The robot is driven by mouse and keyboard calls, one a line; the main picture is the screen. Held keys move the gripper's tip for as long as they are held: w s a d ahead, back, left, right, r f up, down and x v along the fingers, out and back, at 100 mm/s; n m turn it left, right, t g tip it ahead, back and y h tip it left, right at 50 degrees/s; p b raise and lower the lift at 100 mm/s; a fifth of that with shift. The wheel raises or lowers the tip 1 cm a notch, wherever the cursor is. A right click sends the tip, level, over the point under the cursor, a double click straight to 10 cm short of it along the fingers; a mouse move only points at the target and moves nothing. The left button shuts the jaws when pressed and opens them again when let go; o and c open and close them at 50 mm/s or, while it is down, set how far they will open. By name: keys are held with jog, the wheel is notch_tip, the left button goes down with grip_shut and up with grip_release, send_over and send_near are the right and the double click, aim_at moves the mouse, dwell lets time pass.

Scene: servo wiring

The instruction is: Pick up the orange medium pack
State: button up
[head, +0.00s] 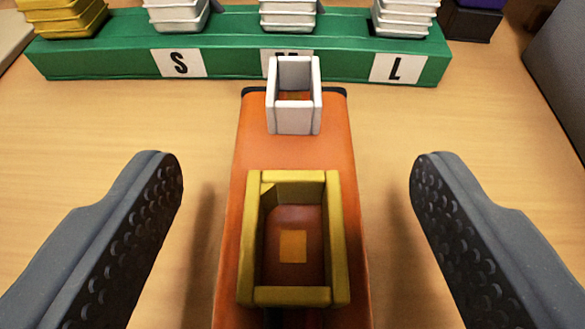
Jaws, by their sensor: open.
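The orange pack (295,155) is a long orange block lying on the wooden table in the middle of the head view, running away from me. A white open frame (295,113) stands on its far part and a larger yellow open frame (335,245) on its near part. A small orange-yellow square shows inside the yellow frame. My gripper (296,185) is open, with one dark grey finger on each side of the pack. There is a gap between each finger and the pack. The pack's near end is cut off by the bottom edge.
A green rack (120,62) with labels S, a partly hidden middle one, and L stands behind the pack. Stacks of yellow (62,17) and white trays (405,18) sit on it. A dark box (472,20) is at the back right, and a grey object (560,75) at the right edge. Table on both sides is clear.

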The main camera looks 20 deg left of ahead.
aim_at(293, 189)
jog(key=b+x, duration=0.1)
jog(key=x, duration=0.3)
jog(key=shift+f, duration=0.1)
jog(key=c, duration=1.4)
jog(key=shift+o, duration=0.2)
